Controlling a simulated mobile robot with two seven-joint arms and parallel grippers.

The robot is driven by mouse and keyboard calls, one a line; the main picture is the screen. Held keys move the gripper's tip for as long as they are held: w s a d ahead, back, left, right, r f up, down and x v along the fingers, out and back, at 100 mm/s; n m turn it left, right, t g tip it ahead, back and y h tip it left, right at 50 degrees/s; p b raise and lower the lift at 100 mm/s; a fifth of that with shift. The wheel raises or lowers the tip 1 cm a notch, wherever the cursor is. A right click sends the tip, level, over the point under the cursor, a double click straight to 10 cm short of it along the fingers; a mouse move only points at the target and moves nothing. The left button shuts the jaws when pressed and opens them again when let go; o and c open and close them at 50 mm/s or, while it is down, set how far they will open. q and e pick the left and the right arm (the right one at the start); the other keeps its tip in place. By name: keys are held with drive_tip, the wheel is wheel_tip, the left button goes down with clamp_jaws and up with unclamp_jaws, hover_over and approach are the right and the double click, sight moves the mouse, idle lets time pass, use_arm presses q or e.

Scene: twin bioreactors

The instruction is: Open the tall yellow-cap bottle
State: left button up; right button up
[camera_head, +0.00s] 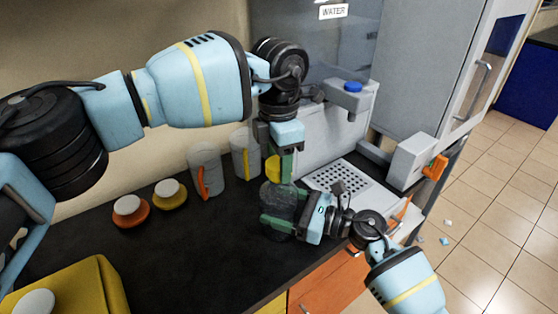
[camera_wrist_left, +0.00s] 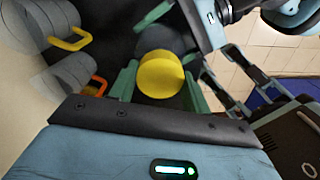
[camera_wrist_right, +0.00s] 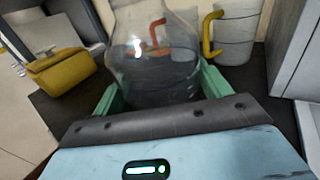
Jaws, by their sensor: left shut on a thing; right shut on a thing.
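The tall clear bottle (camera_head: 283,203) stands upright on the black counter, with dark contents in its lower part. My right gripper (camera_head: 285,229) is shut around the lower body, one green finger on each side; the right wrist view shows the glass bottle (camera_wrist_right: 155,62) between them. The yellow cap (camera_head: 272,169) is at the bottle's top. My left gripper (camera_head: 284,166) points down from above and is shut on the yellow cap (camera_wrist_left: 160,74), a finger on each side. The neck is largely hidden, so I cannot tell whether the cap is seated or loosened.
Two grey jugs stand behind the bottle, one with an orange handle (camera_head: 203,168) and one with a yellow handle (camera_head: 245,152). An orange jar (camera_head: 130,214) and a yellow jar (camera_head: 170,196) sit left. The water dispenser's perforated tray (camera_head: 338,179) is close on the right.

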use_arm(q)
drive_tip(key=shift+r, duration=2.05)
use_arm(e)
drive_tip(key=o, duration=1.9)
drive_tip(key=shift+s+d, duration=0.2)
drive_tip(key=shift+d, duration=0.35)
use_arm(q)
drive_tip(key=shift+f+b, duration=0.3)
drive_tip(key=shift+f, duration=0.55)
use_arm(e)
drive_tip(key=v, duration=1.1)
